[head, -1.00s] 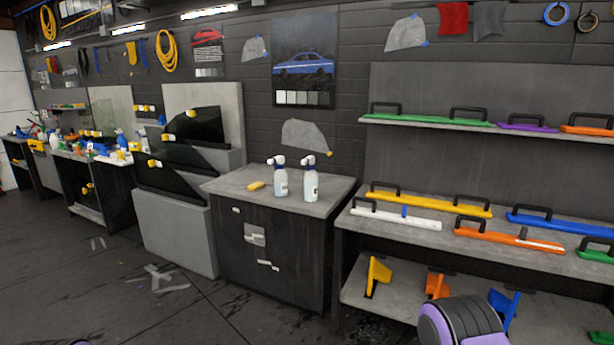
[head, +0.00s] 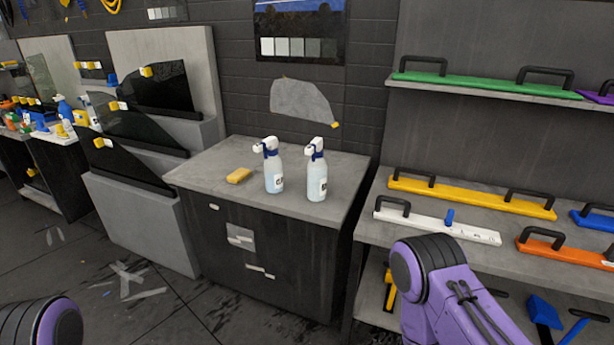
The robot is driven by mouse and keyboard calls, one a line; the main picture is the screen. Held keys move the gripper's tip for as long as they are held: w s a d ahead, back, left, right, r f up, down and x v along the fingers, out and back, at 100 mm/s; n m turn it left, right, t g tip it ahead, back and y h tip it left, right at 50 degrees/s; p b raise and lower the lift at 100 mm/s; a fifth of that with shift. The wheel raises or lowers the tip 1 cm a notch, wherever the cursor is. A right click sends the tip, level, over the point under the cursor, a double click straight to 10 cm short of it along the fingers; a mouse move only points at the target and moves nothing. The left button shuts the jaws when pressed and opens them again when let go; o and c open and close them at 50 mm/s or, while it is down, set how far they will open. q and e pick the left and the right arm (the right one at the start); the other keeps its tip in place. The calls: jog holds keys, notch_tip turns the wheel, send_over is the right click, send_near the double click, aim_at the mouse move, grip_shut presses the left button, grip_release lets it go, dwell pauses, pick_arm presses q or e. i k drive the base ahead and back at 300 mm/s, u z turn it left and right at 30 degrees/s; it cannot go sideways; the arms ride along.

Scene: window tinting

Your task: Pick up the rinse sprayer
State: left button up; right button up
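Two similar white spray bottles with blue collars and white heads stand upright on the grey top of a dark cabinet. One is the left bottle (head: 273,171), the other the right bottle (head: 316,176). Their labels are too small to read, so I cannot tell which is the rinse sprayer. Both stand apart from my arms. A purple part of my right arm shows at the lower right and a part of my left arm at the lower left corner. Neither gripper is in view.
A yellow sponge (head: 239,176) lies left of the bottles on the cabinet top (head: 213,169). Shelves at the right hold a green squeegee-like tool (head: 476,82), a yellow one (head: 470,196) and a white one (head: 437,225). Dark glass panels (head: 153,90) stand at the left. Floor in front is clear apart from scraps.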

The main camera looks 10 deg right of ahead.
aim_at(317, 171)
jog(key=u, duration=1.6)
jog(key=i, duration=1.3)
jog(key=z, duration=2.65)
jog(key=i, duration=0.15)
jog(key=z, duration=0.15)
